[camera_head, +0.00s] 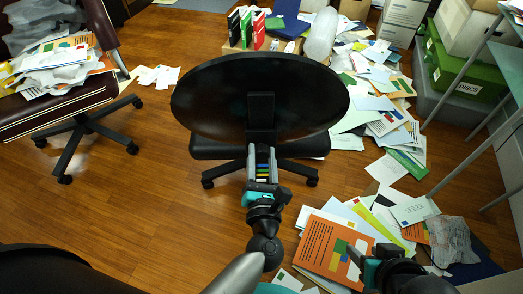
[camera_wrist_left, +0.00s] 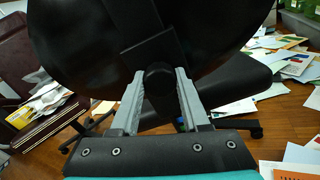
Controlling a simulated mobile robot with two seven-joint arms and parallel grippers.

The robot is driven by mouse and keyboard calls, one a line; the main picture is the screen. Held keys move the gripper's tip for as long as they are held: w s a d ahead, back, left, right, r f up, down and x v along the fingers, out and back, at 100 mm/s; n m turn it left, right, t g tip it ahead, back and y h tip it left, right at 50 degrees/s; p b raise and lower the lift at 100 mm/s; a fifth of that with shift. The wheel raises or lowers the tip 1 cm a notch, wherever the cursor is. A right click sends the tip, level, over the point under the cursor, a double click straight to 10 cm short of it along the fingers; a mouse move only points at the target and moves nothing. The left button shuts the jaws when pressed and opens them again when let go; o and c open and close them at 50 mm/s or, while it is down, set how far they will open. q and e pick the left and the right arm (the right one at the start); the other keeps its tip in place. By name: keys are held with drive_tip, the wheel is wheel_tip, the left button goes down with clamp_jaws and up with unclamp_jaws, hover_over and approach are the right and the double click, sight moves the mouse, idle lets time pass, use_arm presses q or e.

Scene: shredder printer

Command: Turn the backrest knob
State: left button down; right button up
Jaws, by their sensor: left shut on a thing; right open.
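A black office chair stands in the middle of the head view, its wide oval backrest (camera_head: 260,95) turned with the back side towards me. The backrest also fills the top of the left wrist view (camera_wrist_left: 80,40). The backrest knob (camera_wrist_left: 158,78) is a dark round piece below a black bracket, between the grey fingers of my left gripper (camera_wrist_left: 159,95). My left gripper (camera_head: 262,152) is shut on this knob, low behind the backrest. In the head view the fingers hide the knob. My right gripper (camera_head: 358,258) is open and empty above the papers at the lower right.
Papers and folders (camera_head: 375,110) cover the floor on the right. An orange sheet (camera_head: 325,250) lies near my right gripper. A paper-laden brown chair (camera_head: 60,95) stands at the left. A green bin (camera_head: 460,70) and a desk frame are at the right.

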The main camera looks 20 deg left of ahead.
use_arm(q)
drive_tip(key=n, duration=0.3)
idle(0.4)
drive_tip(key=shift+n, duration=1.1)
drive_tip(key=n, duration=0.4)
drive_tip(key=shift+c, duration=0.3)
unclamp_jaws()
drive_tip(key=shift+s, duration=0.1)
